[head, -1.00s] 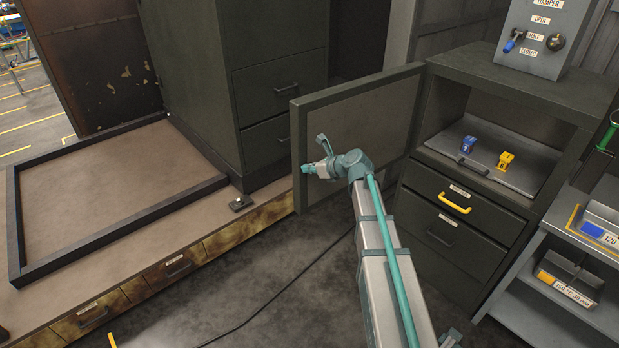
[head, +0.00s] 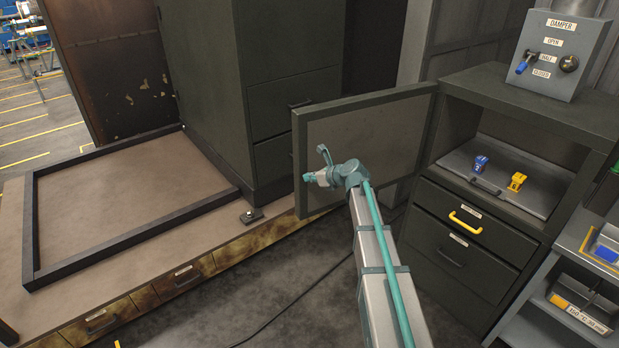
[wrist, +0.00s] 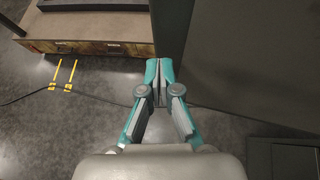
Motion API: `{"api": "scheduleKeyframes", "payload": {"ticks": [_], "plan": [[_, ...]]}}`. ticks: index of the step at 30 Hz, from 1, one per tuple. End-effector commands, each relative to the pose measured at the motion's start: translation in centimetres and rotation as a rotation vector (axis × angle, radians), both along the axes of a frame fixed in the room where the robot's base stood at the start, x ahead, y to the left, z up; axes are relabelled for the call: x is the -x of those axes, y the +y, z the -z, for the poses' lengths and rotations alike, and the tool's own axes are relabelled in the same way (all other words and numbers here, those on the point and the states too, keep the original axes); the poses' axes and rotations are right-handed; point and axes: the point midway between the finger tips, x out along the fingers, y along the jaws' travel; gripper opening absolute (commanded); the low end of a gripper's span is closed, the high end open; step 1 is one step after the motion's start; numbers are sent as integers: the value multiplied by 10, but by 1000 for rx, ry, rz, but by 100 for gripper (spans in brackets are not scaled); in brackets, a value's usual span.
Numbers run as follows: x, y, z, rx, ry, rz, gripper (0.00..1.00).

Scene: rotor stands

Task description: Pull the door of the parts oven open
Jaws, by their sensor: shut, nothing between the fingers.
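The parts oven (head: 520,95) is a dark cabinet at the right of the head view, with its compartment uncovered. Its door (head: 370,145), a dark frame around a grey inner panel, stands wide open to the left of the compartment. My gripper (head: 307,177) is in front of the inner panel, near the door's free edge. In the wrist view the fingers (wrist: 160,70) are closed together and empty, beside a dark panel (wrist: 250,60) that looks like the door. I cannot tell whether they touch it. The door's outer face and any handle there are hidden.
A shelf tray (head: 500,190) in the oven carries a blue part (head: 480,163) and a yellow part (head: 517,182). Below is a drawer with a yellow handle (head: 465,222). A damper box (head: 565,55) sits on top. A low bench (head: 110,215) stands left; a cable crosses the floor.

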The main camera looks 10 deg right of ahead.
Motion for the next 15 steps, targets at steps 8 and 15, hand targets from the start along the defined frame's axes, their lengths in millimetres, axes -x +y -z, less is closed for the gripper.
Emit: {"api": "scheduleKeyframes", "payload": {"ticks": [8, 15], "plan": [[41, -11, -2, 0, 0, -1, 0], [82, -25, -24, 2, -4, -2, 0]]}}
